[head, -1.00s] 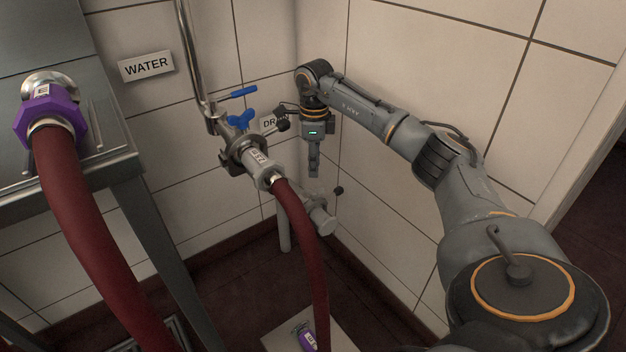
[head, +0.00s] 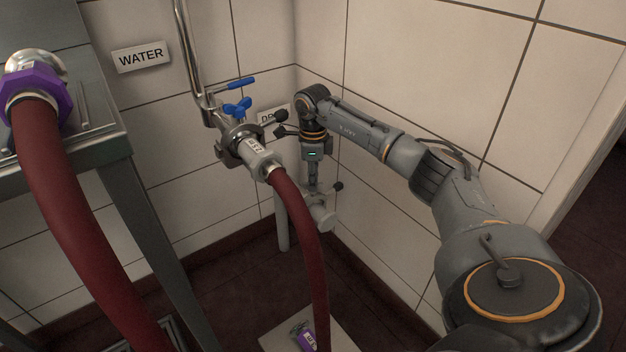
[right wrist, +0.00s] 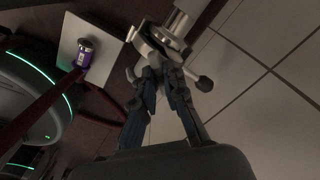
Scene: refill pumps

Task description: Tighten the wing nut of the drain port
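The drain port (head: 321,214) is a grey metal pipe end low in the corner, below the partly hidden drain sign (head: 270,117). My right gripper (head: 312,192) points down at it from just above. In the right wrist view the gripper's two fingers (right wrist: 161,76) lean inward with a gap between their tips, close to the port's clamp (right wrist: 160,42). I cannot tell whether they touch it. The drain port's wing nut is not clearly visible; it may be hidden at the fingertips. My left gripper is not in view.
A dark red hose (head: 303,230) hangs from the water pipe coupling (head: 252,152), left of my gripper. That coupling has a blue wing nut (head: 237,108). A black knob (head: 338,186) sticks out beside the drain port. Tiled walls (head: 400,60) close the corner.

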